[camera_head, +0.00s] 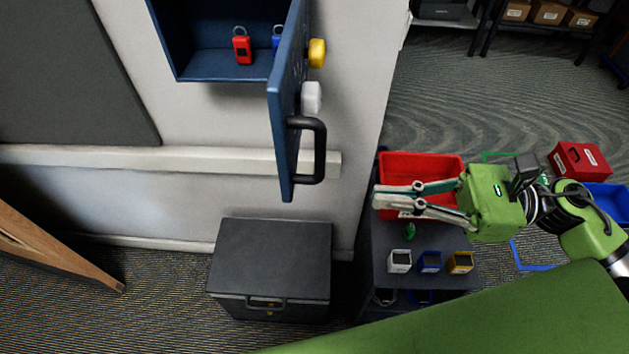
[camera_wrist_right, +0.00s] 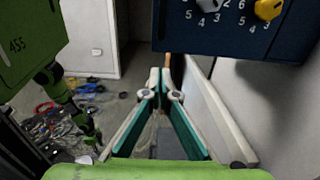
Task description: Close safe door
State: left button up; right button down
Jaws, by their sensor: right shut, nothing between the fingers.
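The dark blue wall safe (camera_head: 222,64) is open at the top of the head view. Its door (camera_head: 287,95) stands swung out toward me, with a yellow knob (camera_head: 317,54), a white knob (camera_head: 311,97) and a black handle (camera_head: 320,150) on its right-hand face. In the right wrist view the door's numbered face (camera_wrist_right: 230,35) fills the top right. My right gripper (camera_head: 377,197) is shut and empty, to the right of the door and lower in the picture, apart from the handle. Its closed fingers show in the wrist view (camera_wrist_right: 162,82). My left gripper is not in view.
A red padlock (camera_head: 242,47) and a partly hidden blue one (camera_head: 277,38) are in the safe. A black box (camera_head: 270,255) sits on the floor below the safe. A wall rail (camera_head: 130,157) runs behind the door.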

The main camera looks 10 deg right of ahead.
jog(key=p+x, duration=0.4)
jog(key=x, duration=0.6)
jog(key=shift+w+a, duration=0.15)
jog(key=shift+a, duration=0.2)
jog(key=shift+w+t, duration=0.1)
jog(key=shift+t, duration=0.2)
